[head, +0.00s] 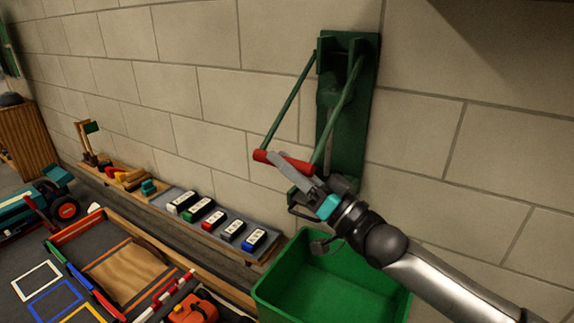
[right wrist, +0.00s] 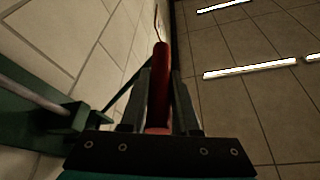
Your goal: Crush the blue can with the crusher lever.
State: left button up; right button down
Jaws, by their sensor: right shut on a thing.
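The green can crusher (head: 348,110) is mounted upright on the block wall. Its two green side arms run down to a red lever grip (head: 300,166), which is low, in front of the crusher's lower part. My right gripper (head: 280,160) is shut on the red grip. In the right wrist view the red grip (right wrist: 160,80) lies between my two fingers (right wrist: 158,105). I cannot make out the blue can; the gripper and wrist cover part of the crusher's lower end. My left gripper is not in view.
A green bin (head: 290,295) stands below the crusher. A wooden shelf (head: 262,266) along the wall holds several coloured labelled blocks (head: 212,221). Framed mats and an orange item (head: 194,308) lie at lower left. The wall around the crusher is bare.

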pick_arm(q)
jog(key=shift+r, duration=0.3)
pick_arm(e)
jog(key=shift+a+f, duration=0.1)
jog(key=shift+f, duration=0.35)
jog(key=c, duration=0.9)
grip_release()
jog(key=shift+w, duration=0.2)
jog(key=shift+o, duration=1.2)
jog(key=shift+r, duration=0.15)
jog(key=shift+s, duration=0.1)
jog(key=shift+s+d, duration=0.15)
jog(key=shift+d, duration=0.1)
pick_arm(q)
notch_tip(320, 180, down, 8)
jog(key=g+p, duration=0.1)
jog(key=p, duration=0.2)
jog(key=shift+s+f+p, duration=0.25)
jog(key=shift+s+p, duration=0.1)
jog(key=shift+p, duration=0.05)
pick_arm(e)
jog(key=v, duration=1.4)
jog(key=shift+s+d, duration=0.2)
jog(key=shift+s, duration=0.05)
